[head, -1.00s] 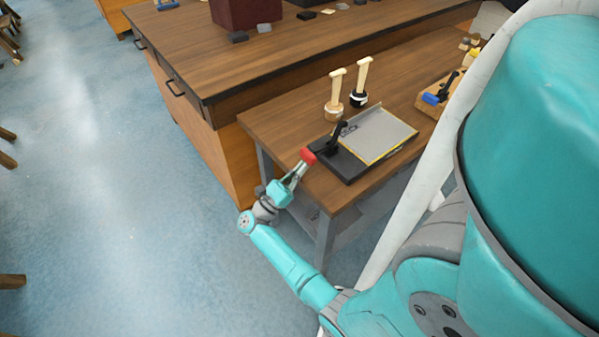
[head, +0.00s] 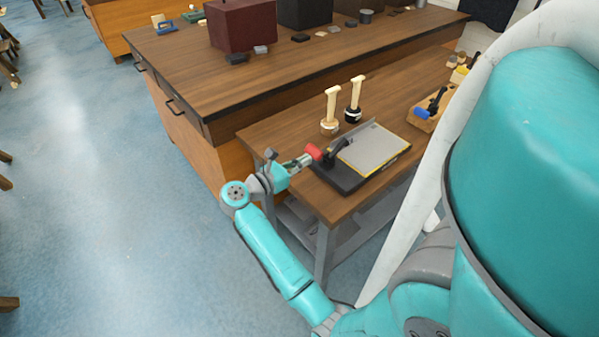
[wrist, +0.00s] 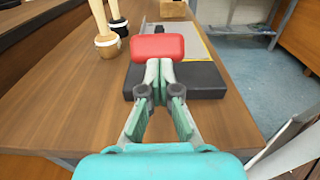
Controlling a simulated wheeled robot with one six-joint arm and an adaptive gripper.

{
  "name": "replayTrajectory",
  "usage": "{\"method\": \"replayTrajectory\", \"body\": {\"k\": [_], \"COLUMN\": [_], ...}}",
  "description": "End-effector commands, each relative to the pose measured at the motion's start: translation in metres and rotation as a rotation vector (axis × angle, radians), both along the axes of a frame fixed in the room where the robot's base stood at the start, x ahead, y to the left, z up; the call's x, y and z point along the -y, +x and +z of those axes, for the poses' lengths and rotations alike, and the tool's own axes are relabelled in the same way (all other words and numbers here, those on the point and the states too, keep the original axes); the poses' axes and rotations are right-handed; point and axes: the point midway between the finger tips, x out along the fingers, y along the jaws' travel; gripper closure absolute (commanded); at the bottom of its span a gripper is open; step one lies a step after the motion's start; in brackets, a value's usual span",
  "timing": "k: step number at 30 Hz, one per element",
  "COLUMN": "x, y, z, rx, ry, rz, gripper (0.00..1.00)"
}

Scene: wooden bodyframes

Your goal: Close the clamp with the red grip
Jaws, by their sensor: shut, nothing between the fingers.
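The clamp's red grip (head: 314,152) sits at the left end of its black lever (head: 338,147), over the black base (head: 341,180) with a grey plate (head: 374,148) on the wooden table. In the wrist view the red grip (wrist: 157,47) is straight ahead, right at my fingertips. My gripper (head: 303,161) is shut and empty, its tips close against the grip's near side; I cannot tell whether they touch. In the wrist view my gripper's fingertips (wrist: 159,64) meet just below the red grip, which hides most of the lever.
Two pale wooden-handled tools (head: 330,112) (head: 353,100) stand behind the clamp. A wooden block with a blue-grip clamp (head: 424,113) is at the right. A larger bench (head: 290,75) with a dark red box (head: 243,25) stands behind.

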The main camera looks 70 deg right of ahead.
Motion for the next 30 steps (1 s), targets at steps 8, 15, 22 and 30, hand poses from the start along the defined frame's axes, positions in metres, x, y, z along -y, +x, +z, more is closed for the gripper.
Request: {"method": "replayTrajectory", "body": {"k": [8,15,22,30], "x": [0.016,0.029,0.038,0.041], "y": [-0.011,-0.019,-0.024,-0.026], "z": [0.026,0.041,0.048,0.051], "rx": [0.005,0.004,0.003,0.003], "ry": [0.006,0.006,0.005,0.005], "rz": [-0.005,-0.005,-0.003,-0.004], "gripper": [1.0,1.0,1.0,1.0]}}
